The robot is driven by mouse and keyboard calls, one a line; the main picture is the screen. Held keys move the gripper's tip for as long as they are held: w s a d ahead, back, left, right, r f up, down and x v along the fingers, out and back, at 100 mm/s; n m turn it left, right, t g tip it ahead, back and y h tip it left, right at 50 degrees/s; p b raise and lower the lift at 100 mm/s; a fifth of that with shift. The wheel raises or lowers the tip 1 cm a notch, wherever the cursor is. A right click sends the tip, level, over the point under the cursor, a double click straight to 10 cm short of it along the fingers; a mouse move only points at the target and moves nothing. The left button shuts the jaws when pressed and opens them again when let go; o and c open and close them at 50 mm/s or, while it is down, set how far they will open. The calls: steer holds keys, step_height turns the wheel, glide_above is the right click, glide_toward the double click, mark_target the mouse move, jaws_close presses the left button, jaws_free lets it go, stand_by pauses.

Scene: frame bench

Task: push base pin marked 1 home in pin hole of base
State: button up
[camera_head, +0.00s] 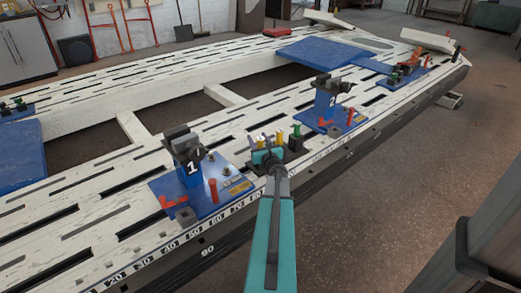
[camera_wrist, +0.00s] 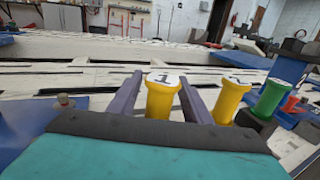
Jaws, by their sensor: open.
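The yellow base pin marked 1 (camera_wrist: 163,98) stands upright between the two fingers of my gripper (camera_wrist: 162,100) in the wrist view. The fingers are open, one on each side of it, with a visible gap at each. A blue base (camera_head: 226,203) with a post marked 1 (camera_head: 190,167) is left of my gripper. Its pin hole cannot be made out.
A second blue base has a post marked 2 (camera_head: 325,101). The slotted white bench (camera_head: 90,215) has long openings.

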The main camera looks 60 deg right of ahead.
stand_by(0.3)
jaws_close()
steer(key=shift+r, duration=0.1)
step_height(320, 180, up, 10)
steer(key=p, duration=0.3)
stand_by(0.4)
stand_by(0.5)
